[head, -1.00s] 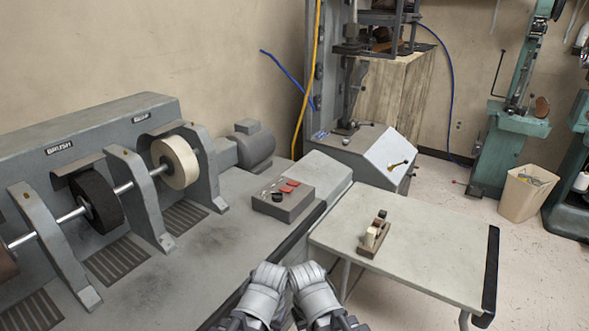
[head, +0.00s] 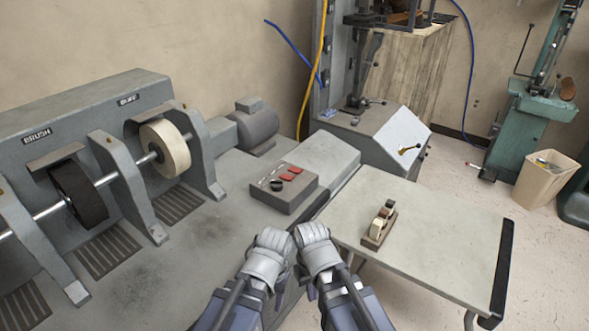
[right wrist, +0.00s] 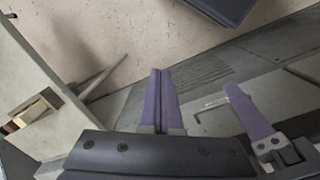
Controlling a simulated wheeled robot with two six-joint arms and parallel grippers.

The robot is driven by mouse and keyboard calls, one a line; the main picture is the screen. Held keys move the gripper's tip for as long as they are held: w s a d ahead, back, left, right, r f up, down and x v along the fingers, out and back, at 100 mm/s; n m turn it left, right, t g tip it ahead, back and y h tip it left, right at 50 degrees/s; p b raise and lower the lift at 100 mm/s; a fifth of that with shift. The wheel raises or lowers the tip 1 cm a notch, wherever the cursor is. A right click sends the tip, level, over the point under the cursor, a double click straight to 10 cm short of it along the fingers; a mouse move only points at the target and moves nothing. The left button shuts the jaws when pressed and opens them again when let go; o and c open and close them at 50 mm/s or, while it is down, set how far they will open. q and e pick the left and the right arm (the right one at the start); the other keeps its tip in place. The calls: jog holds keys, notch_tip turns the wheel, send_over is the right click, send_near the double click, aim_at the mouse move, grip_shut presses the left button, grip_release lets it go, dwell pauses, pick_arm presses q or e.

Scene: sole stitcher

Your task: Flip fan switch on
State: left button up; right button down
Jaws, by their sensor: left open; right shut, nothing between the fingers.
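A grey control box (head: 290,205) sits on the machine bench, with two red rocker switches (head: 288,177) and a black round knob (head: 277,185) on top. No fan label is readable, so I cannot tell which control is the fan switch. My left gripper (head: 272,240) and right gripper (head: 312,234) are side by side, in front of and below the box in the head view, apart from the switches. Their fingertips are mostly hidden there. In the right wrist view, my right gripper's purple fingers (right wrist: 159,98) are together and empty. My left gripper is open.
A brush and buff machine with a black brush wheel (head: 78,193) and pale buff wheel (head: 165,147) stands at left. Bare bench surface lies left of the box.

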jog(key=w+r+n+t+y+p, duration=0.2)
jog(key=w+r+p, duration=0.6)
jog(key=w+r, duration=0.4)
jog(key=w+r+n+t+y+p, duration=0.2)
jog(key=w+r+p, duration=0.7)
jog(key=w, duration=1.2)
notch_tip(320, 180, up, 3)
jog(key=n+y, duration=0.2)
jog(key=shift+d+t+y+p, duration=0.15)
jog(key=shift+t+y+p, duration=0.15)
jog(key=shift+y, duration=0.1)
jog(key=shift+w+f, duration=0.1)
jog(key=shift+f, duration=0.1)
jog(key=b, duration=0.9)
send_over(288, 177)
jog(key=s+d, duration=0.1)
jog(key=d, duration=0.1)
notch_tip(288, 177, down, 8)
jog(key=shift+a+f, duration=0.15)
jog(key=shift+f, duration=0.1)
notch_tip(288, 177, down, 2)
jog(key=shift+s+f+b, duration=0.1)
jog(key=shift+s+b, duration=0.05)
jog(key=shift+b, duration=0.75)
jog(key=shift+s+d+f+b, duration=0.1)
jog(key=shift+d+f+b, duration=0.1)
jog(key=shift+f+b, duration=0.35)
